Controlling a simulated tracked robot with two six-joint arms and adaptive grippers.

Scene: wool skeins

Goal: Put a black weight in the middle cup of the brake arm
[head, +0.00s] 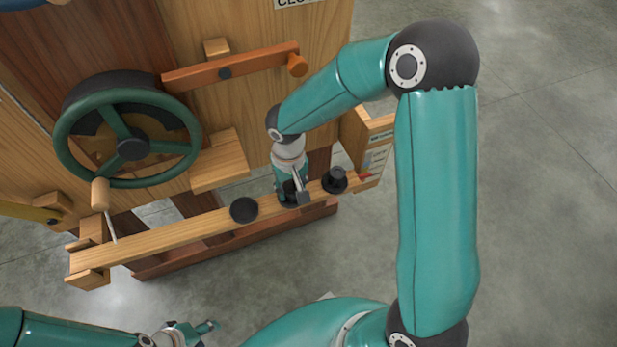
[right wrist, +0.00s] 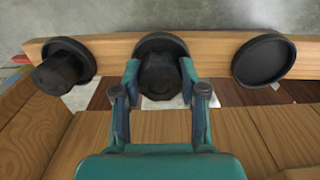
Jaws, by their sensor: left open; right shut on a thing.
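The brake arm (head: 150,241) is a long wooden beam with three round black cups. My right gripper (head: 291,196) is shut on a black weight (right wrist: 158,78) at the middle cup (right wrist: 160,40). In the right wrist view the weight overlaps the middle cup, whose rim shows behind it; whether it rests on the cup's floor I cannot tell. A second black weight (head: 337,174) stands in the cup toward the beam's right end in the head view. The cup on the other side (head: 244,209) is empty. My left gripper (head: 190,331) is open and empty at the bottom edge.
A green handwheel (head: 132,150) with a wooden handle sits on the wooden machine at left. An orange-brown lever (head: 231,68) lies above the beam. A wooden block (head: 219,160) juts out close behind the beam. The grey floor (head: 545,200) is clear at right.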

